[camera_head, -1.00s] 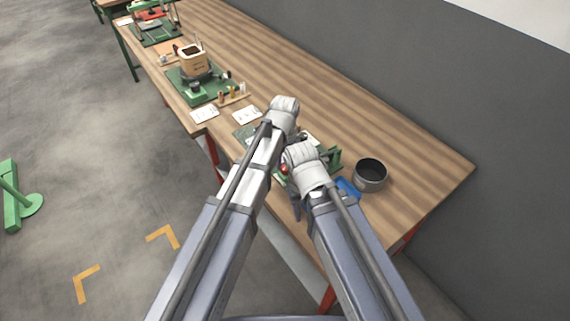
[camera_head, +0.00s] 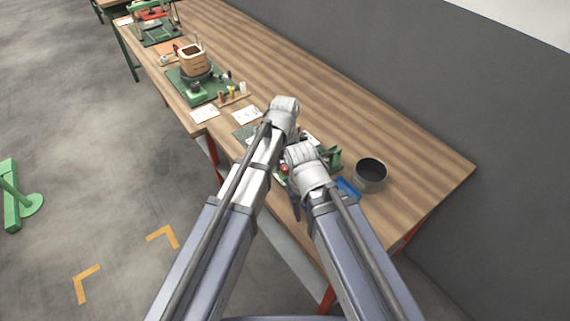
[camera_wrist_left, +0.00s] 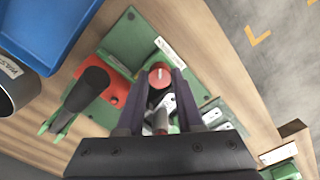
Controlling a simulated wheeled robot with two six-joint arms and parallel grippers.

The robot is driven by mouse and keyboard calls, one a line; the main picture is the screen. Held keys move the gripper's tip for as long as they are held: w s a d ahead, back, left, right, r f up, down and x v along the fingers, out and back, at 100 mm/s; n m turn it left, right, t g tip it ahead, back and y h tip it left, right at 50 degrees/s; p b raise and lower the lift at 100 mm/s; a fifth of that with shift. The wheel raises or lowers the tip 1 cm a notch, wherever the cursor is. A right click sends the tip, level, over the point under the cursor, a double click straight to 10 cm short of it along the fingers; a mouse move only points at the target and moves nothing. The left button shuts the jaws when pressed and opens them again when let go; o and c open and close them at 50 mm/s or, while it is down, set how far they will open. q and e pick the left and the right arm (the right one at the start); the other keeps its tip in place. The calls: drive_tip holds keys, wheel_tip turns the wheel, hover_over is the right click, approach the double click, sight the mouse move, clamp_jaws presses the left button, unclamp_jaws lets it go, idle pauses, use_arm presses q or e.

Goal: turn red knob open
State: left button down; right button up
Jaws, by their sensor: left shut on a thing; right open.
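The red knob (camera_wrist_left: 160,72), round with a pale line across its top, shows in the left wrist view above a green board (camera_wrist_left: 143,38). My left gripper (camera_wrist_left: 159,86) is shut on the knob, with one dark finger on each side of it. My right wrist (camera_head: 302,155) is lower and to the right. A dark finger of my right gripper (camera_head: 296,210) shows near the table's front edge, open; the rest is hidden by the arm.
A red block with a black handle (camera_wrist_left: 92,82) stands close to the left of the knob. A blue tray (camera_wrist_left: 50,25) and a grey round pot (camera_head: 370,175) are beside the board. A winding stand with a coil (camera_head: 193,64) is farther back. The wooden table (camera_head: 420,165) is clear at right.

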sight(285, 167)
use_arm(q)
drive_tip(key=c, duration=0.6)
unclamp_jaws()
drive_tip(key=shift+o, duration=0.2)
drive_tip(key=shift+r, duration=0.1)
wheel_tip(285, 167, up, 8)
drive_tip(key=p, duration=0.8)
use_arm(e)
wheel_tip(285, 167, up, 8)
use_arm(q)
drive_tip(key=shift+f, duration=0.2)
use_arm(e)
drive_tip(key=shift+f, duration=0.15)
